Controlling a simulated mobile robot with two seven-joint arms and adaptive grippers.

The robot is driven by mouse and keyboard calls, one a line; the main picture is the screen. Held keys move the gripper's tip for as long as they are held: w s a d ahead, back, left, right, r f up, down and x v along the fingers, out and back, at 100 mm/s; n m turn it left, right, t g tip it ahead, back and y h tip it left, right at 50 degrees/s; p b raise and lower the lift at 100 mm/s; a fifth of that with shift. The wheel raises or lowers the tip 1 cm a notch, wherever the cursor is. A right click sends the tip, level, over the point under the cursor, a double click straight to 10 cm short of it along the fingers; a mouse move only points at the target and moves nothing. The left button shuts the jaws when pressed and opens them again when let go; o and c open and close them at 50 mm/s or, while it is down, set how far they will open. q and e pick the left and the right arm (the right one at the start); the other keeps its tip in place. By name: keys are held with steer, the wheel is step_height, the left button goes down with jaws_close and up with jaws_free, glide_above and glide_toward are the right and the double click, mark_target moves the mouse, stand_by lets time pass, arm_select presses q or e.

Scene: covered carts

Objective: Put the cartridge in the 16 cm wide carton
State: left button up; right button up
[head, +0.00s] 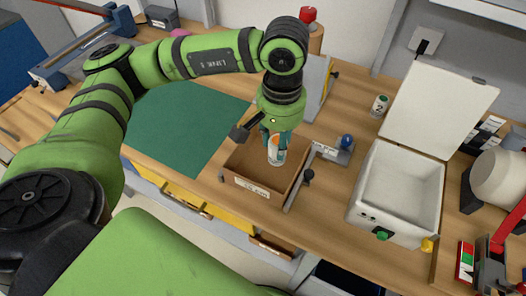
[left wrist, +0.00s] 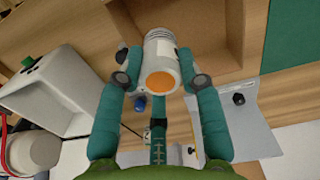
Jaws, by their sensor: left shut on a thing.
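The cartridge (head: 276,153) is a small white cylinder with an orange mark. My left gripper (head: 277,139) is shut on it and holds it from above, over the open brown carton (head: 236,182). I cannot tell how far the cartridge's lower end is from the carton floor. My right gripper is not in view.
A white box with an open lid (head: 400,190) stands further right. A green mat (head: 180,125) lies clear at left. A numbered can (head: 380,105) stands at the back.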

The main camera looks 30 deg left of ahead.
arm_select(q)
steer(key=f+n+b, duration=0.1)
steer(key=d+n+b, duration=0.1)
steer(key=n+b, duration=0.1)
steer(key=shift+w+d+f+n, duration=0.1)
steer(key=shift+d+f+n, duration=0.05)
steer(key=shift+f+n, duration=0.2)
steer(key=d+r+n+b, duration=0.2)
steer(key=d+n+b, duration=0.1)
steer(key=n, duration=1)
glide_above(258, 164)
step_height(258, 164, down, 5)
step_height(258, 164, down, 3)
steer(key=shift+f+p, duration=0.2)
steer(key=shift+p, duration=0.8)
steer(key=shift+f, duration=0.35)
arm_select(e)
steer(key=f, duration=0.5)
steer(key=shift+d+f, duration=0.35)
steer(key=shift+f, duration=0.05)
